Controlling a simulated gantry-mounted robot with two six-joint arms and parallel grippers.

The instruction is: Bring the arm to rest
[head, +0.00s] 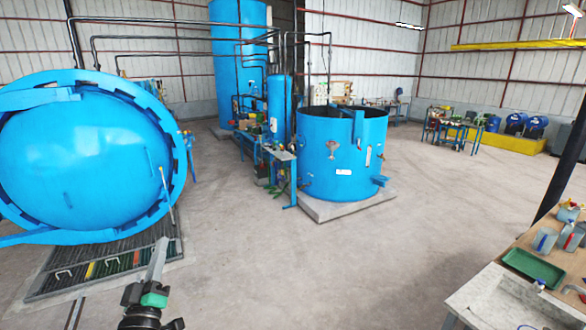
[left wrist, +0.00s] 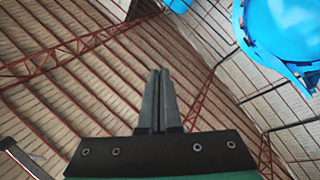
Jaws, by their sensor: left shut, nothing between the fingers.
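My left gripper (head: 160,250) shows at the bottom left of the head view, pointing up and away over the floor. In the left wrist view its two fingers (left wrist: 158,100) are together with nothing between them. The gripper is in front of the blue autoclave (head: 85,150) and appears apart from it. The autoclave's round door faces me and looks closed. Part of its blue end also shows at the top right of the left wrist view (left wrist: 285,35). My right gripper is in neither view.
A floor grate (head: 110,265) lies below the autoclave. A blue open tank (head: 342,150) stands on a slab at the centre. A workbench (head: 490,290) with a green tray (head: 533,268) and containers is at the lower right. The concrete floor (head: 320,265) between is clear.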

